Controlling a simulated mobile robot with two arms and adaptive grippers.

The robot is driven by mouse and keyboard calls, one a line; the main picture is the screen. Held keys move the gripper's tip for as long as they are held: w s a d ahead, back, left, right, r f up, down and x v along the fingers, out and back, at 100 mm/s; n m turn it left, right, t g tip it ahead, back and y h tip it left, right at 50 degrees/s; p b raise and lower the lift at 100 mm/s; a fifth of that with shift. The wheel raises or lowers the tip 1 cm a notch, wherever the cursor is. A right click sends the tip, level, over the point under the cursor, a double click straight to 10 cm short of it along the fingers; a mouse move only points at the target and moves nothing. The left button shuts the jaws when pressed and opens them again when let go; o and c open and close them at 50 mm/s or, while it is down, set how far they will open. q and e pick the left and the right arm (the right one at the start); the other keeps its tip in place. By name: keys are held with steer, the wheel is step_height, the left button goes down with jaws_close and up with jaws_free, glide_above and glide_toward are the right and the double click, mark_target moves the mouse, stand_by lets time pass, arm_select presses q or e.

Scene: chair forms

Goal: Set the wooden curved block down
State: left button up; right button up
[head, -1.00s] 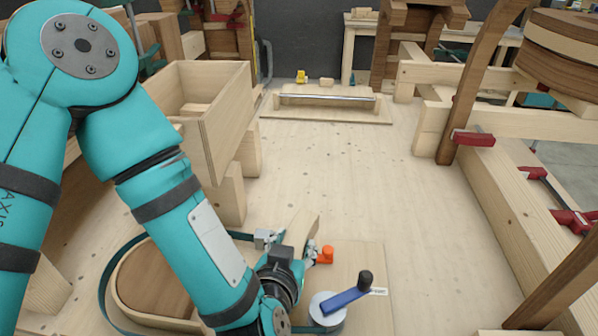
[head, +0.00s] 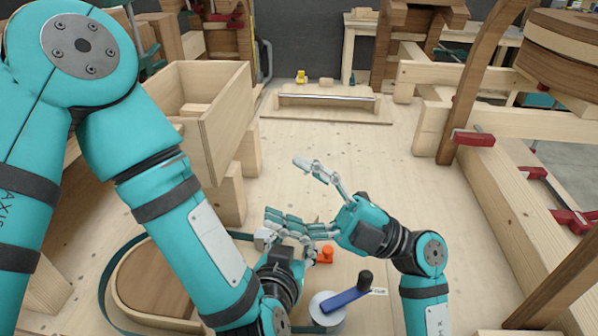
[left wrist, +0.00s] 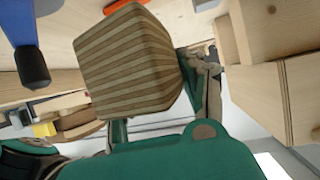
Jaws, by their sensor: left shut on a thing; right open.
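The wooden curved block (left wrist: 128,62) shows in the left wrist view as a thick piece with light and dark laminated stripes, close to the camera. My left gripper (head: 284,246) is shut on it, low over the front of the bench, and its green finger parts (left wrist: 195,85) show beside the block. In the head view the block is almost wholly hidden behind my right gripper and left hand. I cannot tell whether its underside touches anything. My right gripper (head: 285,192) is open and empty, its fingers spread just above and beside my left gripper.
An oval wooden form (head: 150,280) with a dark green strap lies at front left. A blue crank handle (head: 345,298) and an orange knob (head: 325,254) are close by the grippers. A wooden box (head: 228,120) stands at left. The bench top (head: 390,190) is clear at centre right.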

steer(key=s+a+f+n+g+h, duration=0.1)
steer(key=a+f+n+g+h, duration=0.15)
steer(key=a+g+h, duration=0.35)
steer(key=a+f+n+g+h, duration=0.2)
steer(key=a+n+g+h, duration=0.25)
steer(key=a, duration=0.35)
steer(key=w+d+f+m+t+h, duration=0.35)
steer(key=w+d+h, duration=0.2)
steer(key=w, duration=0.25)
arm_select(q)
steer(key=shift+w, duration=0.1)
steer(key=shift+s, duration=0.2)
arm_select(e)
steer(key=w+d+r+m+t+h, duration=0.15)
steer(key=d+r+t+h, duration=0.25)
steer(key=d+h, duration=0.4)
arm_select(q)
steer(key=shift+w, duration=0.1)
arm_select(e)
steer(key=shift+y, duration=0.3)
steer(key=f, duration=0.7)
steer(key=d+f, duration=0.1)
steer(key=f, duration=0.3)
steer(key=shift+w+d+f, duration=0.1)
steer(key=shift+w+f, duration=0.1)
steer(key=shift+f, duration=0.1)
